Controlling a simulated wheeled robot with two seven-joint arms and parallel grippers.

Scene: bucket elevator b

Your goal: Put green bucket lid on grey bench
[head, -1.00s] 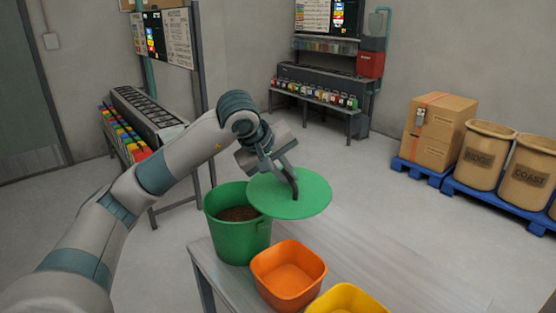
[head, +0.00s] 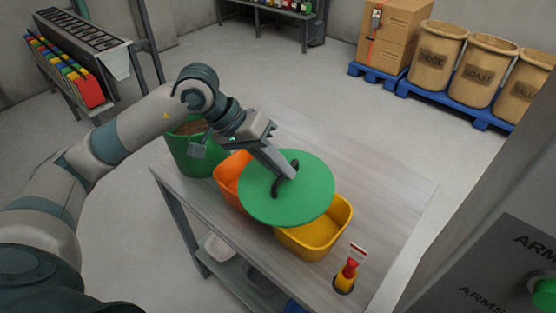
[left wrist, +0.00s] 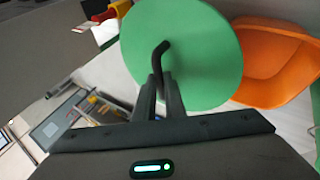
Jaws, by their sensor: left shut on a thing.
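The green bucket lid (head: 300,202) is a flat round disc with a dark handle, held above the orange and yellow bins in the head view. My left gripper (head: 288,174) is shut on its handle. The left wrist view shows the lid (left wrist: 205,60) and the gripper's fingers (left wrist: 162,80) at the handle. The grey bench (head: 385,185) lies under the bins. The green bucket (head: 188,158), open and with brown contents, stands at the bench's far left end, partly hidden by my arm. My right gripper is not in view.
An orange bin (head: 228,175) and a yellow bin (head: 335,232) stand on the bench under the lid's edges. A small red and yellow object (head: 347,274) is near the front edge. The bench top right of the bins is clear. A grey cabinet (head: 500,260) stands at right.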

